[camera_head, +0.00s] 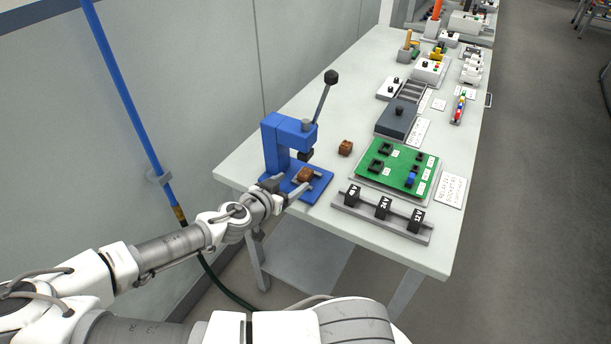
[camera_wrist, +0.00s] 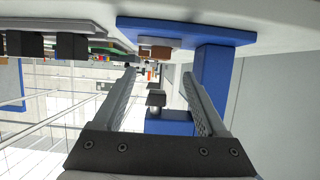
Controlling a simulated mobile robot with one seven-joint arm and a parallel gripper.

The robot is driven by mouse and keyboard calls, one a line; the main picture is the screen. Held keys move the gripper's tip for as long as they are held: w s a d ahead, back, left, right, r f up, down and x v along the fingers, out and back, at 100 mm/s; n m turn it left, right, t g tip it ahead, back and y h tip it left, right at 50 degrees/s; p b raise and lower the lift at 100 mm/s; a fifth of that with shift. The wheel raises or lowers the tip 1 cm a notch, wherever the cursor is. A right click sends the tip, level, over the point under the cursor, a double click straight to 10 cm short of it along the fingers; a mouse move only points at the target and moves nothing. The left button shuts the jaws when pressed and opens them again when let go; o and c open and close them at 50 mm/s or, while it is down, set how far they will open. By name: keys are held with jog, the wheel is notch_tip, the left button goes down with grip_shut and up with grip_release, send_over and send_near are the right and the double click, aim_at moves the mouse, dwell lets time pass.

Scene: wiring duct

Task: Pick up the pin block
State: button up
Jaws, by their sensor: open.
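Two small brown blocks look like the pin block, and I cannot tell which one the task means. One brown block (camera_head: 305,174) sits on the base of the blue press (camera_head: 284,140), under its ram. The other brown block (camera_head: 345,148) stands on the table just right of the press. My gripper (camera_head: 298,186) is at the front of the press base, close to the first block. In the wrist view, which is upside down, my gripper (camera_wrist: 159,74) is open and empty. A brown block (camera_wrist: 158,42) shows beyond the fingertips, against the blue base (camera_wrist: 225,36).
The press lever (camera_head: 322,98) rises at the back. Right of the press are a green board (camera_head: 398,158) with black sockets and a grey rail (camera_head: 380,217) with labelled black blocks. A dark grey box (camera_head: 397,118) stands farther back. The table's front left corner is clear.

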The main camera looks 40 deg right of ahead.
aim_at(305, 173)
jog(key=shift+p+x, duration=0.3)
jog(key=shift+x, duration=3.65)
jog(key=shift+r, duration=0.1)
grip_shut()
